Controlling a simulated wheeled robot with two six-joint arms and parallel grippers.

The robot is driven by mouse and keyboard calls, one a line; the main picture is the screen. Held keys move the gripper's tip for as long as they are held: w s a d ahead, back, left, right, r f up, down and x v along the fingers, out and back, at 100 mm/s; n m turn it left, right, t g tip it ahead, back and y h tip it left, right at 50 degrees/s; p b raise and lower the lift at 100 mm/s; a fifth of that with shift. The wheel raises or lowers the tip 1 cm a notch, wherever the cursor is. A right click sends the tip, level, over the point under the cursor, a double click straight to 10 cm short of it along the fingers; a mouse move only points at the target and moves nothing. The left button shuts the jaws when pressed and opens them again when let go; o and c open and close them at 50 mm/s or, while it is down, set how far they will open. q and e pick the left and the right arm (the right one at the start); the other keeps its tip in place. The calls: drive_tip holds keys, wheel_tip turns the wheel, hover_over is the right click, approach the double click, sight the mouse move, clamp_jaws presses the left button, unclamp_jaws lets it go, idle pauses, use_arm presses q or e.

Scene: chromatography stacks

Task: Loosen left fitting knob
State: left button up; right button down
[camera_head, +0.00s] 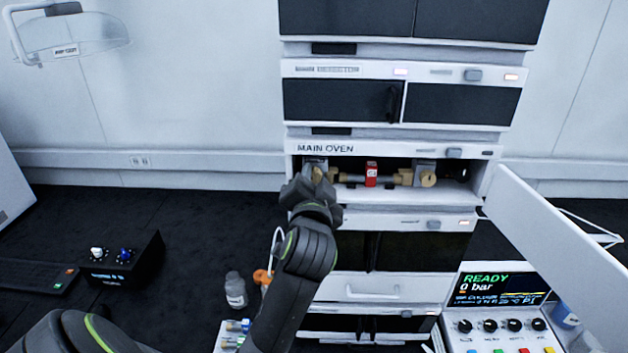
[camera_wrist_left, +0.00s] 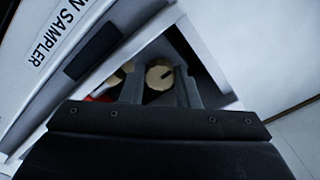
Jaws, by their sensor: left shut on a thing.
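The left fitting knob (camera_head: 318,174) is a tan round piece at the left end of the column in the open main oven, partly hidden by my left gripper (camera_head: 313,180). In the left wrist view the tan knob (camera_wrist_left: 160,76) sits between the two dark fingers of my left gripper (camera_wrist_left: 160,92), which is shut on it. The column with its red middle label (camera_head: 371,174) lies across the oven bay. A second tan knob (camera_head: 428,179) shows at its right end, untouched. My right gripper is not in view.
The oven door (camera_head: 560,240) stands swung open to the right. A control panel (camera_head: 490,287) at lower right reads READY, 0 bar. A bottle (camera_head: 236,290) and a small black box with knobs (camera_head: 124,260) stand on the dark surface at left.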

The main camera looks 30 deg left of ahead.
use_arm(q)
drive_tip(key=n, duration=0.4)
drive_tip(key=shift+r+n, duration=0.3)
drive_tip(key=shift+n, duration=0.1)
idle(0.5)
drive_tip(key=o, duration=0.7)
drive_tip(key=shift+w+f, duration=0.1)
drive_tip(key=shift+f, duration=0.05)
drive_tip(key=shift+f, duration=0.1)
